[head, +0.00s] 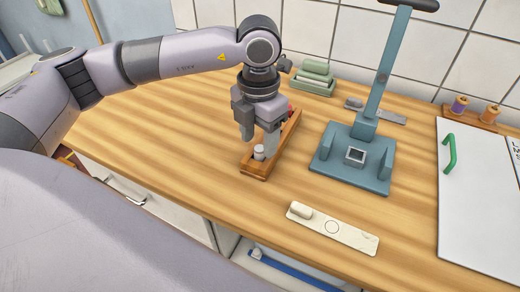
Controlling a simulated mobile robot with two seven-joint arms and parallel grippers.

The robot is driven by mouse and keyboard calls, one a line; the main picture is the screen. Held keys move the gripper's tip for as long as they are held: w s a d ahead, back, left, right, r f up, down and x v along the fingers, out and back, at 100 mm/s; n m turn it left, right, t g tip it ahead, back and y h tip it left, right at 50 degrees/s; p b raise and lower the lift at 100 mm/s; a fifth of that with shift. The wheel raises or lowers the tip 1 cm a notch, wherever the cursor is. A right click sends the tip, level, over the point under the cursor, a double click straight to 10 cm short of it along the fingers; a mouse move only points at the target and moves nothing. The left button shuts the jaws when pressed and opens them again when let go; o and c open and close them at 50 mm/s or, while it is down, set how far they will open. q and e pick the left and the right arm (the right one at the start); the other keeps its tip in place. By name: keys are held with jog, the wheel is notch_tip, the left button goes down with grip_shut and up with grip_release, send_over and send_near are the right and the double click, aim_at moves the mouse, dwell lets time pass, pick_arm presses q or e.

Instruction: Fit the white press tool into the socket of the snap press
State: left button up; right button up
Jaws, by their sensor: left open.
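The white press tool (259,152) appears to be the small white cylinder standing upright in a narrow wooden tray (256,172). My left gripper (259,143) points down over this tray, its fingers open around or just above the white piece. I cannot tell if they touch it. The snap press (374,98) is a blue-grey stand with a tall column and a handle on top. Its socket (355,155) is a square opening with a light rim, low at the front of the base, right of my gripper. My right gripper is not in view.
A cream plate (352,235) with a knob and a ring lies at the front edge. A white board (478,215) with a green handle and thread spools (459,106) are right. Bare wood separates tray and press.

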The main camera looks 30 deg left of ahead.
aim_at(259, 148)
pick_arm(q)
jog(key=shift+f, duration=0.85)
grip_shut()
jog(key=shift+r, duration=0.1)
notch_tip(259, 148, up, 20)
